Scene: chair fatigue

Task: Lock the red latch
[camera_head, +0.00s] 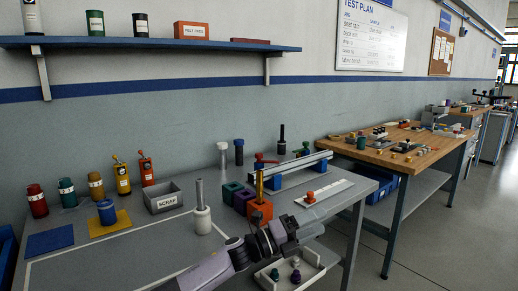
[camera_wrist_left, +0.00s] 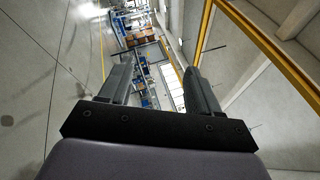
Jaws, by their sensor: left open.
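A small red latch-like part (camera_head: 262,159) sits at the back left of the white rail fixture (camera_head: 295,166) on the grey bench; whether it is locked I cannot tell. A green part (camera_head: 303,149) stands farther right along the rail. My left arm reaches in from the bottom, and my left gripper (camera_head: 308,227) is over the bench's front right, in front of the fixture and apart from the red part. In the left wrist view, my left gripper (camera_wrist_left: 158,68) has its fingers spread with nothing between them, facing the distant room. My right gripper is not in view.
An orange block (camera_head: 260,210) with an upright tool stands between my arm and the fixture. A white plate with an orange knob (camera_head: 310,197) lies to its right. A scrap bin (camera_head: 163,197), a white post (camera_head: 202,219) and several canisters stand left. A wooden bench (camera_head: 400,141) stands behind right.

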